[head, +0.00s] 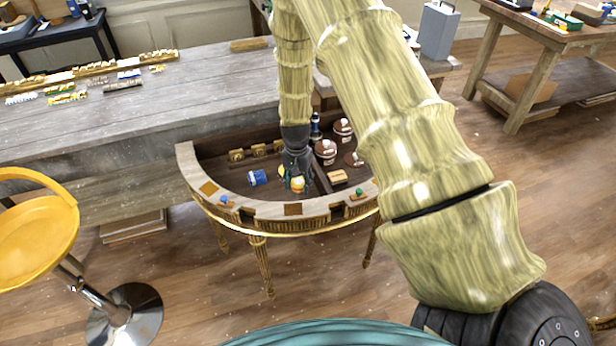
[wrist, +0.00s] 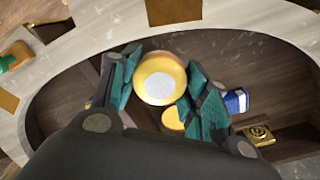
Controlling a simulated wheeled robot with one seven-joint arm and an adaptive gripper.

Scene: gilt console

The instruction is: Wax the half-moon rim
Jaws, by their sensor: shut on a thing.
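The half-moon console's pale rim (head: 258,208) curves along the front, inlaid with gold-brown squares; in the wrist view the rim (wrist: 95,42) arcs across the top left. My gripper (head: 296,181) is over the dark recessed well inside the rim. In the wrist view my gripper's teal-padded fingers (wrist: 161,72) are shut on a round yellow piece (wrist: 172,68) with a pale disc on its end. This piece also shows in the head view (head: 298,186). Another yellow thing (wrist: 172,119) is partly hidden beneath it. I cannot tell whether the held piece touches the well's floor.
The well holds a blue box-like item (head: 258,177), brown jars (head: 325,152), a blue bottle (head: 315,128) and gilt blocks (head: 259,150). Small blocks with blue (head: 224,201) and green (head: 359,193) tops sit on the rim. A yellow stool (head: 35,228) stands left.

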